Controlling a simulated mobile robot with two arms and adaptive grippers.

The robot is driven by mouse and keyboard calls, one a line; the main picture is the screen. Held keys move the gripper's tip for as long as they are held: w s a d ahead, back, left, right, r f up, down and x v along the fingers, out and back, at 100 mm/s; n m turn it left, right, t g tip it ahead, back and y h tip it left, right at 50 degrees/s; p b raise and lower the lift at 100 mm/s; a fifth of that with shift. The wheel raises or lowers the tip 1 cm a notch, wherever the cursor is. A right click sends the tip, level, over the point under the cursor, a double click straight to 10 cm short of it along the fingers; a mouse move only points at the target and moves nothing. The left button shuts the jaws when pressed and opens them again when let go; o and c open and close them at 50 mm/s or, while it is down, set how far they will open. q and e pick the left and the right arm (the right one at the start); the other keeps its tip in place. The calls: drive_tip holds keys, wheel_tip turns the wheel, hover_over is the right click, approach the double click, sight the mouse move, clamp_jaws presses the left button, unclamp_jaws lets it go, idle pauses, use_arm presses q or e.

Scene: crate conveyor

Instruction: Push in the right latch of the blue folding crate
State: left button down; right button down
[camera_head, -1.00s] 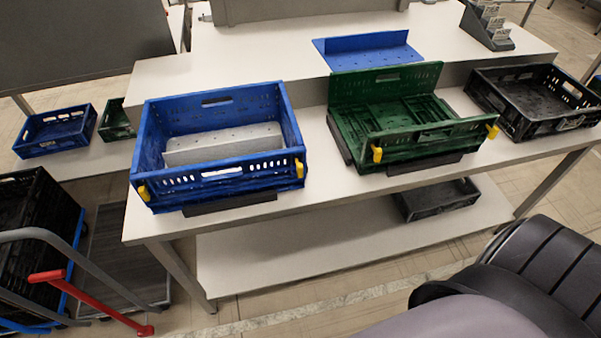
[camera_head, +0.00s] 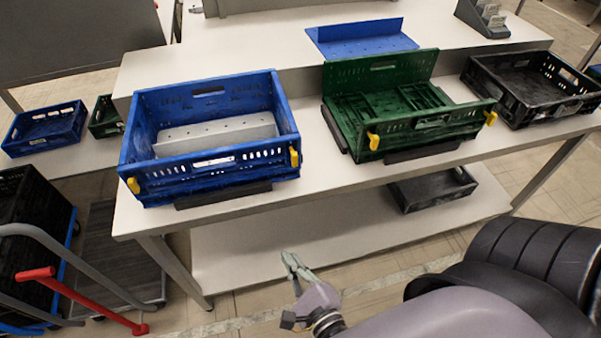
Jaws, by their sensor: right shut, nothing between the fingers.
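The blue folding crate (camera_head: 215,181) stands with its walls up on the white table at left. Its right yellow latch (camera_head: 294,157) is at the right end of the front wall, and its left yellow latch (camera_head: 133,186) is at the left end. A grey-white block (camera_head: 215,133) lies inside it. My right gripper (camera_head: 288,258) is shut and empty. It shows in front of the table, below the crate in the picture, apart from the crate and its latches. My left gripper is out of view.
A green folding crate (camera_head: 412,141) with yellow latches stands to the right on the table (camera_head: 330,190), partly folded. A black crate (camera_head: 515,108) is beyond it. The tabletop between the blue and green crates is free. A cart with a red handle (camera_head: 85,300) stands at lower left.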

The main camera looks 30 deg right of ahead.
drive_tip(key=d+r+m+t+h, duration=0.1)
drive_tip(key=d+r+m+h, duration=0.4)
drive_tip(key=r+m, duration=0.6)
drive_tip(key=y+p, duration=0.1)
drive_tip(key=p, duration=0.4)
approach(297, 162)
drive_tip(key=x, duration=0.5)
drive_tip(key=shift+w+d+r, duration=0.1)
drive_tip(key=shift+w+r, duration=0.15)
drive_tip(key=shift+w, duration=0.05)
drive_tip(key=shift+w+d+f+p, duration=0.1)
drive_tip(key=shift+w+d+p, duration=0.1)
drive_tip(key=shift+w, duration=0.15)
drive_tip(key=shift+w+d+f+p, duration=0.1)
drive_tip(key=shift+w+p, duration=0.05)
drive_tip(key=shift+w, duration=0.25)
